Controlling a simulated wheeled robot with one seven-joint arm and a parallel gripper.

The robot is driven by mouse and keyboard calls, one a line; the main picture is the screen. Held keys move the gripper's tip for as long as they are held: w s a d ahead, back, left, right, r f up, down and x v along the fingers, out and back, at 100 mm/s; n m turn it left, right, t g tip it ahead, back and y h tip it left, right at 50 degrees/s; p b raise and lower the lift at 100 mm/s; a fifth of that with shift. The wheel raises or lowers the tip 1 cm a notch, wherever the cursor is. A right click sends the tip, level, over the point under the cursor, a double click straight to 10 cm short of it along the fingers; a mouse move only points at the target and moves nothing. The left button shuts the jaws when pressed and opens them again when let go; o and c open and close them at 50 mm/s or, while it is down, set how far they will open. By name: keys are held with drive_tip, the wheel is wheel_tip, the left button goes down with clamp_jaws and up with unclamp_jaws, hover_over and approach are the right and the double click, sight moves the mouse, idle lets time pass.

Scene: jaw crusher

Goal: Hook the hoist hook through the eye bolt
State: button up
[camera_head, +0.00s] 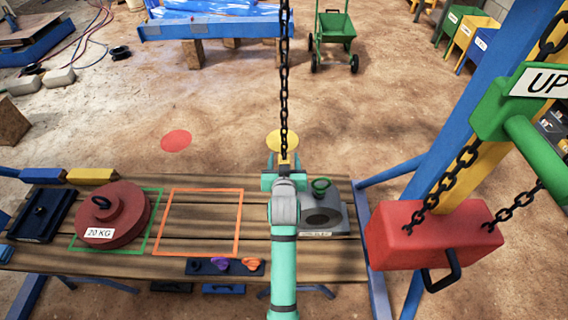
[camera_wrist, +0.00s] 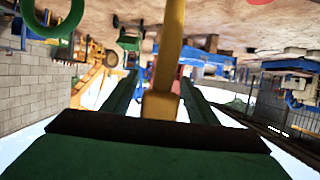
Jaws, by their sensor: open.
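The hoist chain (camera_head: 284,85) hangs from the top of the head view to my gripper (camera_head: 284,172). The yellow hoist hook (camera_wrist: 168,60) stands between my two green fingers in the wrist view. The fingers are apart, and I cannot tell whether either touches it. The hook's lower end is hidden. A green eye bolt (camera_head: 320,186) stands upright on a grey block (camera_head: 322,212), just right of my gripper. A green ring, apparently the eye bolt, also shows at the upper left of the wrist view (camera_wrist: 73,22), apart from the hook.
A red 20 KG weight (camera_head: 118,222) with a dark ring sits on the wooden bench (camera_head: 180,263) at the left. An orange outlined square (camera_head: 240,222) is empty. A red chain-hung box (camera_head: 430,235) and a blue post (camera_head: 465,110) stand at the right.

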drive_tip(key=shift+w, duration=0.1)
clamp_jaws()
drive_tip(key=f+v, duration=0.2)
drive_tip(key=v, duration=0.8)
drive_tip(key=shift+s+d, duration=0.25)
drive_tip(key=shift+s, duration=0.3)
idle(0.9)
drive_tip(key=shift+r, duration=0.1)
drive_tip(key=shift+d, duration=0.1)
